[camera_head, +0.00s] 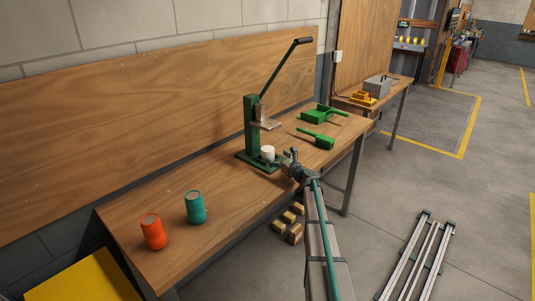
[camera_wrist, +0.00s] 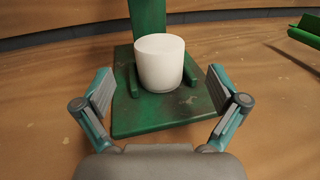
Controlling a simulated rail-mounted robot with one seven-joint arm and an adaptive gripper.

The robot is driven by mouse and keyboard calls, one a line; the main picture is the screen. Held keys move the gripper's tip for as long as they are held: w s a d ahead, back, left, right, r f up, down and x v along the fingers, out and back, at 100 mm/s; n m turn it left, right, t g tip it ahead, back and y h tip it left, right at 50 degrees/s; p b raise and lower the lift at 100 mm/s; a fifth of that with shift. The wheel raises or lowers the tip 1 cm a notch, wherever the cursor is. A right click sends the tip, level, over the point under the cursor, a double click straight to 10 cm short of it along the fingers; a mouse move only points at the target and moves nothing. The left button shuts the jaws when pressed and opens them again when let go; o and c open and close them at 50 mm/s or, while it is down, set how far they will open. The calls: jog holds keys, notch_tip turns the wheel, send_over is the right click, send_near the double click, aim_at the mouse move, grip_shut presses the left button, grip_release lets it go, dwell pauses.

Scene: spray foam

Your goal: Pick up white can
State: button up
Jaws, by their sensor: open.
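The white can (camera_head: 267,153) stands upright on the green base of the lever press, on the wooden workbench. In the wrist view the white can (camera_wrist: 160,63) is centred ahead of my gripper, on the green base plate (camera_wrist: 150,122) between two low green rails. My gripper (camera_wrist: 160,100) is open and empty, with one finger to each side and the can beyond the fingertips, apart from them. In the head view my gripper (camera_head: 289,160) is at the bench's front edge, just right of the can.
The lever press (camera_head: 251,122) rises behind the can, its head above it. A teal can (camera_head: 195,207) and an orange can (camera_head: 153,231) stand at the left, with free bench between.

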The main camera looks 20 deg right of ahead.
aim_at(272, 153)
jog(key=p+x, duration=0.2)
jog(key=x, duration=0.4)
jog(key=shift+r+p, duration=0.15)
jog(key=shift+p, duration=0.15)
jog(key=shift+w+a, duration=0.1)
jog(key=shift+w, duration=0.1)
jog(key=c, duration=1)
